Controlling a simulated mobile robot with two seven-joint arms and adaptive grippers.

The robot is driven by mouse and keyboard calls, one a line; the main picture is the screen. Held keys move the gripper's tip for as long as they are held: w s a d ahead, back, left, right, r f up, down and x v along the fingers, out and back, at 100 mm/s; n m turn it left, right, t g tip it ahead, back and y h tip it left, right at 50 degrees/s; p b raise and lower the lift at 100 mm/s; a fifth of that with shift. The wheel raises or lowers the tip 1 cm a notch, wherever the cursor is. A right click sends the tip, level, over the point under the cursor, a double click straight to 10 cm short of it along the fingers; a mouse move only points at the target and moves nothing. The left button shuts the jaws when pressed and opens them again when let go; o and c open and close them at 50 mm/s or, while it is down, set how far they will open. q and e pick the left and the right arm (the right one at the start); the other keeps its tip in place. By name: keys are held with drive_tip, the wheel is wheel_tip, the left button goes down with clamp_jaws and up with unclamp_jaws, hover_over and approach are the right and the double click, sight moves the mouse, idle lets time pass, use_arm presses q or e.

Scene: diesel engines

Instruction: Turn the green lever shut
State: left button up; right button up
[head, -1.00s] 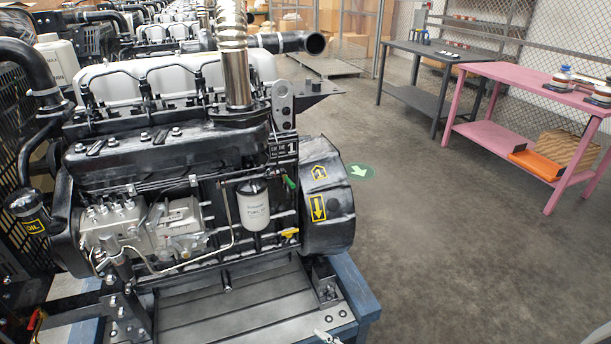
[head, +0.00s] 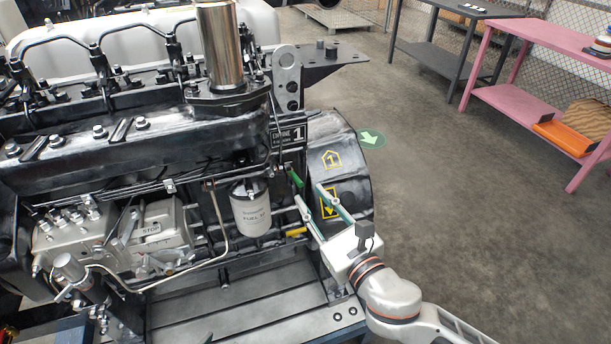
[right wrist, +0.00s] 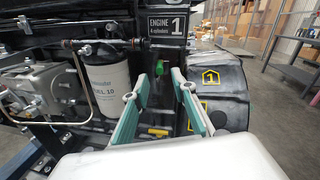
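The green lever (head: 295,179) is a small handle on the side of the black engine, right of the white fuel filter (head: 251,206). It also shows in the right wrist view, where the green lever (right wrist: 159,68) appears just beyond the fingers and between their tips. My right gripper (head: 309,195) is open and empty, its two teal-padded fingers apart, just below and right of the lever in the head view. In the right wrist view my right gripper (right wrist: 155,86) points at the lever; I see no contact. My left gripper is not in view.
A yellow handle (head: 296,232) sits below the lever. The round black housing (head: 345,170) with yellow labels bulges out close to the right gripper.

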sight(301, 185)
drive_tip(key=x, duration=0.6)
drive_tip(key=shift+w+a, duration=0.2)
drive_tip(key=shift+w, duration=0.2)
clamp_jaws()
